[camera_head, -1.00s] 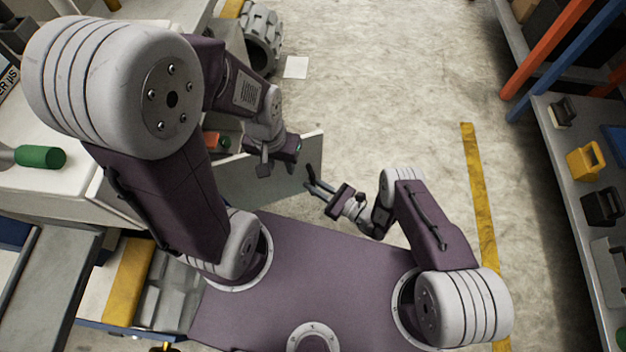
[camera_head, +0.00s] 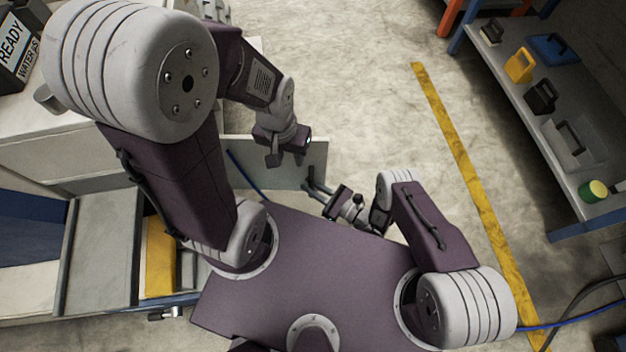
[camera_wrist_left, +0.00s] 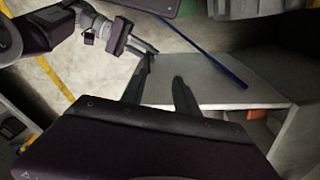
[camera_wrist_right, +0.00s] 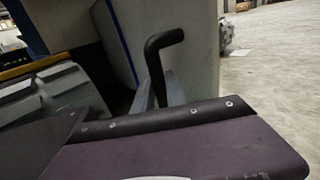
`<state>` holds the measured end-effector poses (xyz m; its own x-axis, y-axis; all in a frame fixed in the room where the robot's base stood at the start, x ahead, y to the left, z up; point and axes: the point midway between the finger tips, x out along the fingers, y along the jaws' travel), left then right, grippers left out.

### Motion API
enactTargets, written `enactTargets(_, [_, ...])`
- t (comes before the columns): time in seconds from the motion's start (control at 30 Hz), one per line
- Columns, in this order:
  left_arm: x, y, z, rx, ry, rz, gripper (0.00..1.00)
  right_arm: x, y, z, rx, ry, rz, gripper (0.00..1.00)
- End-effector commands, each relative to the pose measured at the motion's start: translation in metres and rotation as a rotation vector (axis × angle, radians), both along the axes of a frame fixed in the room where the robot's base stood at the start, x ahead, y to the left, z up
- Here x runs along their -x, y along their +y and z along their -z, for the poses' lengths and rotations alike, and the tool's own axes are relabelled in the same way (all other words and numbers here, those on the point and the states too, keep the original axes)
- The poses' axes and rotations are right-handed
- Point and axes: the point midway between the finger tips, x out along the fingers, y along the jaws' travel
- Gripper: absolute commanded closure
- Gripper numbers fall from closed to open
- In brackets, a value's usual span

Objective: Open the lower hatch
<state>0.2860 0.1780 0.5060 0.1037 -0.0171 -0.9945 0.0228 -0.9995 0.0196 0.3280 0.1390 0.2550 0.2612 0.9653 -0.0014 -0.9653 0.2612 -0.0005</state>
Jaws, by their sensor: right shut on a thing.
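The hatch is a pale grey panel (camera_head: 316,160) standing out from the white cabinet on the left in the head view. It also shows in the left wrist view (camera_wrist_left: 190,82), with a blue strip (camera_wrist_left: 215,55) along it. My right gripper (camera_head: 313,187) is at the panel's near right end, shut on a black bent handle (camera_wrist_right: 162,42) in front of the panel in the right wrist view. My left gripper (camera_head: 285,161) is over the panel, its fingers apart and nothing visible between them. The left wrist view shows the fingers (camera_wrist_left: 160,85) spread.
The white cabinet (camera_head: 40,120) is at the left, with a grey and yellow bench part (camera_head: 160,255) below it. A shelf (camera_head: 560,130) with several small containers stands at the right. Open floor (camera_head: 370,110) with a yellow line lies between.

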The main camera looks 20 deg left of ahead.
Motion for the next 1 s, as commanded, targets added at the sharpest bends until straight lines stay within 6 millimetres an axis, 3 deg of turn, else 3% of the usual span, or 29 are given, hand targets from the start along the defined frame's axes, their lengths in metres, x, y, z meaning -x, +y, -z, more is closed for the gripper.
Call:
enactTargets(0.53, [0.0001, -0.0001, -0.0020, 0.000, 0.000, 0.000, 0.64, 0.0042, 0.0001, -0.0006, -0.003, -0.001, -0.008, 1.00])
enactTargets(0.57, [0.0001, -0.0001, -0.0020, 0.000, 0.000, 0.000, 0.64, 0.0042, 0.0001, -0.0006, -0.003, -0.001, -0.008, 0.76])
enactTargets(0.6, [0.0001, 0.0000, -0.0020, 0.000, 0.000, 0.000, 0.64, 0.0041, 0.0001, -0.0006, -0.003, -0.001, -0.008, 0.64])
enactTargets(1.0, [0.0000, 0.0000, 0.0012, 0.000, 0.000, 0.000, 0.64, -0.0015, -0.0030, 0.0009, -0.002, -0.001, -0.008, 0.62])
